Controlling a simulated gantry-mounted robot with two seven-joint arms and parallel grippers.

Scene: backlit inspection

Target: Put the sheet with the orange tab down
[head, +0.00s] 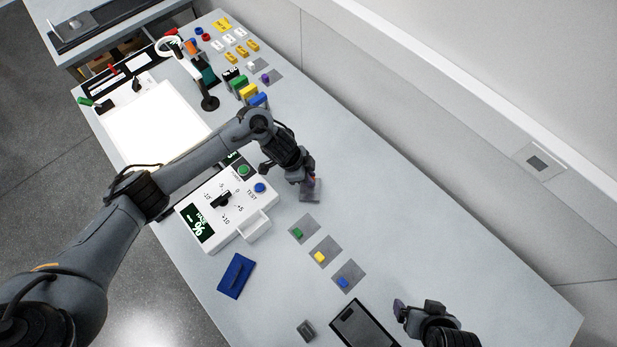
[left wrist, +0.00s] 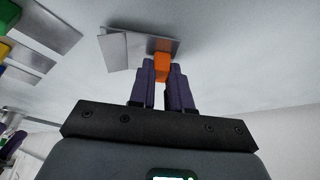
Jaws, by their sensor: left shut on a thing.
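My left gripper (head: 312,181) is shut on the orange tab of a small grey sheet (head: 311,195), low over the table right of the white control box. In the left wrist view the orange tab (left wrist: 161,64) sits between the purple fingers (left wrist: 161,82), with the grey sheet (left wrist: 150,43) beyond it. A paler flat shape (left wrist: 113,50) overlaps the sheet's left end; I cannot tell what it is. I cannot tell whether the sheet touches the table. My right gripper (head: 414,309) is at the lower right; its opening is unclear.
Grey sheets with green (head: 298,233), yellow (head: 320,257) and blue (head: 343,282) tabs lie in a row nearby. The control box (head: 215,222), a blue block (head: 236,276), a black tray (head: 364,325) and a lit panel (head: 150,125) are around. The table to the right is clear.

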